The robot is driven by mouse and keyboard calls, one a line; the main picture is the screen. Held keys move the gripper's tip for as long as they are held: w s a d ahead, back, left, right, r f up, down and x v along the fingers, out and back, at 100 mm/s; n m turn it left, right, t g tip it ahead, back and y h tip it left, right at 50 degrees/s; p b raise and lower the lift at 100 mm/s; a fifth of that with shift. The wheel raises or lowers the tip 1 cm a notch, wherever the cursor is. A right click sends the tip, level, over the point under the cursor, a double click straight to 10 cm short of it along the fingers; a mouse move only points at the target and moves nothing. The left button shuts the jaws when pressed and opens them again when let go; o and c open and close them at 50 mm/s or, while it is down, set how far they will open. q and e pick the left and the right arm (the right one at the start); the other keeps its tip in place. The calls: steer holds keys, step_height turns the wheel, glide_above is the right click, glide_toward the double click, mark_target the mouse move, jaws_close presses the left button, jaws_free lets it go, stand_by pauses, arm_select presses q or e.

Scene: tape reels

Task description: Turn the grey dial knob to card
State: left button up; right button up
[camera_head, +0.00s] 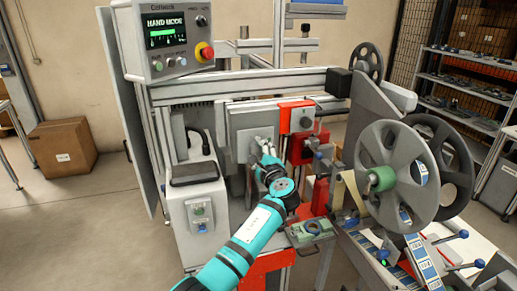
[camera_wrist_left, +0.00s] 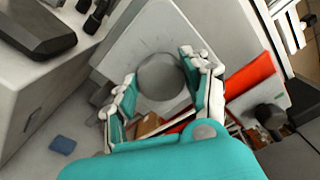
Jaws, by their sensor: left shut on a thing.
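The grey dial knob (camera_wrist_left: 161,77) shows in the left wrist view as a plain round disc in front of a light grey square plate (camera_wrist_left: 150,31). My left gripper (camera_wrist_left: 155,82) has one finger on each side of the knob and is shut on it. In the head view my left gripper (camera_head: 262,152) reaches the front of the plate (camera_head: 241,137), and its hand and arm hide the knob there. I cannot read any card marking or pointer on the knob. My right gripper is in neither view.
A control box (camera_head: 163,42) with a "HAND MODE" screen and a red stop button stands above left. An orange-red block (camera_head: 297,117) sits right of the plate. Large grey reels (camera_head: 397,150) stand farther right. A white cabinet (camera_head: 197,215) is left of my arm.

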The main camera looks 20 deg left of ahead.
arm_select(q)
steer(key=shift+m, duration=0.4)
steer(key=o, duration=1.2)
steer(key=shift+c, duration=0.2)
steer(key=shift+s+d, duration=0.1)
steer(key=shift+d, duration=0.05)
steer(key=v, duration=1.1)
steer(key=shift+s+d, duration=0.2)
steer(key=shift+s, duration=0.05)
